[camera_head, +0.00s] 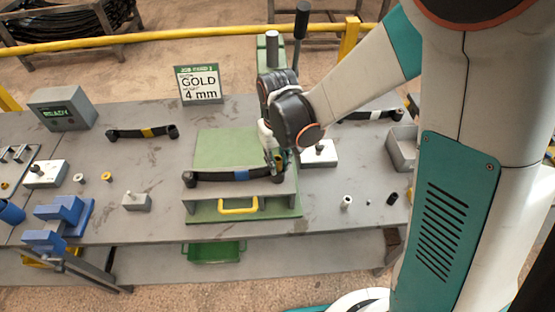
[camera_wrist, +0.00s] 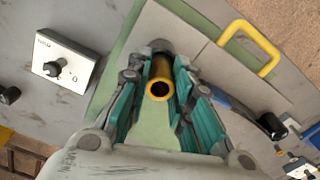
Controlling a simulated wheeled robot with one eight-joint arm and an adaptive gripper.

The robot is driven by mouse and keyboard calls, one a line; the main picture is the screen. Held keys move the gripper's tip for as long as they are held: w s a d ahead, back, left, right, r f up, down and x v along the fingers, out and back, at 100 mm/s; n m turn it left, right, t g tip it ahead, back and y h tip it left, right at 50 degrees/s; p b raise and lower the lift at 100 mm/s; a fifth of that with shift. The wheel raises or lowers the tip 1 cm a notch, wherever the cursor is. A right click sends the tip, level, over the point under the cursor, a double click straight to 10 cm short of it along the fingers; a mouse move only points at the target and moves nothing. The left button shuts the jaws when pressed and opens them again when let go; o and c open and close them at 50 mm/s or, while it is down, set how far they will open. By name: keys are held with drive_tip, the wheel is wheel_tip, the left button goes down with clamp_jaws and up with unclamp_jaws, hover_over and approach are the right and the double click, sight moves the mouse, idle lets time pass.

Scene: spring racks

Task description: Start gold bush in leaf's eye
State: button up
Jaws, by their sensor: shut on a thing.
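My gripper (camera_wrist: 158,90) is shut on the gold bush (camera_wrist: 160,78), a short hollow tube seen end-on between its teal fingers. In the head view my gripper (camera_head: 273,158) hangs over the right end of the blue-banded leaf (camera_head: 215,177). This dark leaf lies on a grey and green fixture (camera_head: 290,204) with a yellow handle. Its left eye (camera_head: 190,179) is clear. A dark round end, likely the right eye (camera_wrist: 160,46), shows just beyond the bush in the wrist view. I cannot tell whether the bush touches or enters it.
A job card (camera_head: 199,85) reads GOLD, 4 mm. A yellow-banded leaf (camera_head: 148,132) lies at the back left. A white block with a knob (camera_head: 322,155) stands close right of the fixture. A white bush (camera_head: 347,202), a dark bush (camera_head: 392,199) and a grey bin (camera_head: 400,148) are farther right.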

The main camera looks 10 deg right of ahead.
drive_tip(key=shift+f+b, duration=0.4)
drive_tip(key=shift+f, duration=0.1)
drive_tip(key=o, duration=1)
drive_tip(key=o, duration=0.5)
drive_tip(key=shift+c, duration=0.2)
wheel_tip(320, 180, up, 7)
drive_tip(key=p, duration=0.4)
drive_tip(key=shift+d, duration=0.1)
idle(0.3)
